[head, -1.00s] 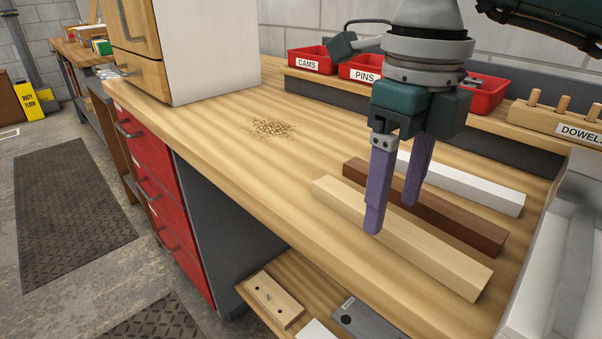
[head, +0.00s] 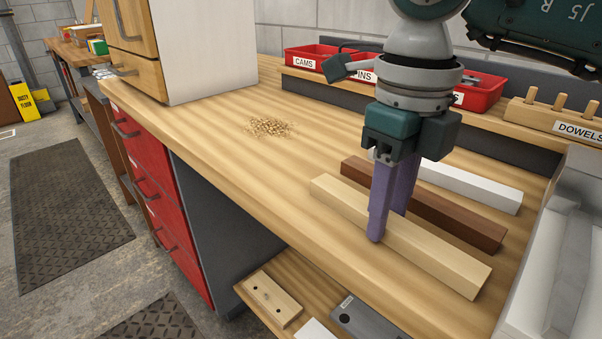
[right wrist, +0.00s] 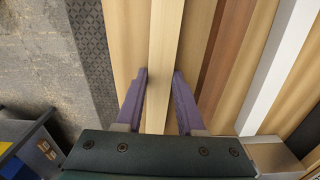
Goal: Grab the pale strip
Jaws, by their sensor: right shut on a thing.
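The pale strip (head: 440,258) lies on the workbench, nearest the front edge of three parallel strips. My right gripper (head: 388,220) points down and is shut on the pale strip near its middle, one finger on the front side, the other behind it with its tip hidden. In the right wrist view the pale strip (right wrist: 166,40) runs between the two purple fingers (right wrist: 161,76). The strip still appears to lie on the bench. My left gripper is not in view.
A brown strip (head: 440,212) and a white strip (head: 475,188) lie close behind. Red bins (head: 305,62) and a dowel block (head: 560,118) stand at the back. A pale grey case (head: 540,290) is at right, a cabinet (head: 205,50) at left. Sawdust (head: 268,127) lies on clear bench.

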